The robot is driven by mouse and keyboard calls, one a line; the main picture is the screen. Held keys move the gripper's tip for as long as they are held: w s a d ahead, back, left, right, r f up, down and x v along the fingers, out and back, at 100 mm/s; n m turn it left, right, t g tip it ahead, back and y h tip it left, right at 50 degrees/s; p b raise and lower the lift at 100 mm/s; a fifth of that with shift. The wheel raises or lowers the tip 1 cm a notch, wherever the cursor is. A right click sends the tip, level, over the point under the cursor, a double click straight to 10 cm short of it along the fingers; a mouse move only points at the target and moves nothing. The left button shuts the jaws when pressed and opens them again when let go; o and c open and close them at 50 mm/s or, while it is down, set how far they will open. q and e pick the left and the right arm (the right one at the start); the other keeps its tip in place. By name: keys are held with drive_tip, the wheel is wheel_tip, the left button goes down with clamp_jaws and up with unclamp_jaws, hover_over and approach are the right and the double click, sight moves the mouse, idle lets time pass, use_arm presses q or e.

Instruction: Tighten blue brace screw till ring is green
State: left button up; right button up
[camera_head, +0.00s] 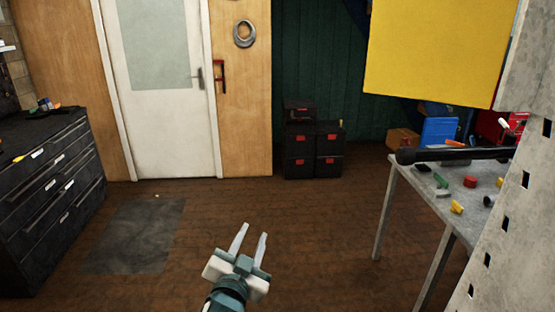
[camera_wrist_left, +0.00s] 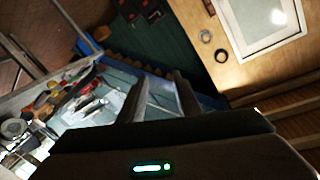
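My left gripper (camera_head: 251,239) is in the lower middle of the head view, over the open wooden floor. Its two pale fingers stand apart with nothing between them. In the left wrist view its fingers (camera_wrist_left: 160,100) show as two blurred dark shapes with a gap between them. My right gripper is in neither view. I cannot make out the blue brace screw or its ring in either view. A grey perforated metal post (camera_head: 500,215) stands at the right edge of the head view, with a large yellow panel (camera_head: 437,50) beside its upper part.
A metal table (camera_head: 425,188) with small coloured parts stands at right. A black drawer cabinet (camera_head: 45,190) is at left, black boxes (camera_head: 313,150) at the back, and a white door (camera_head: 165,130) behind a dark mat (camera_head: 133,235). The floor between is clear.

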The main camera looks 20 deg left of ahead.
use_arm(q)
drive_tip(key=s+f+n+g+h, duration=0.2)
drive_tip(key=s+f+g, duration=1.1)
drive_tip(key=s+f, duration=1.85)
drive_tip(key=s+f+g, duration=0.1)
drive_tip(key=s+f, duration=0.2)
drive_tip(key=f, duration=1.1)
drive_tip(key=s+f+g, duration=0.1)
drive_tip(key=s+f, duration=0.2)
drive_tip(key=f, duration=1.2)
drive_tip(key=s+a+f, duration=0.2)
drive_tip(key=s+f, duration=0.5)
drive_tip(key=s, duration=0.1)
drive_tip(key=s+a+f+g, duration=0.1)
drive_tip(key=s+f, duration=0.6)
drive_tip(key=s, duration=0.2)
drive_tip(key=shift+a+f, duration=0.25)
drive_tip(key=shift+a, duration=0.15)
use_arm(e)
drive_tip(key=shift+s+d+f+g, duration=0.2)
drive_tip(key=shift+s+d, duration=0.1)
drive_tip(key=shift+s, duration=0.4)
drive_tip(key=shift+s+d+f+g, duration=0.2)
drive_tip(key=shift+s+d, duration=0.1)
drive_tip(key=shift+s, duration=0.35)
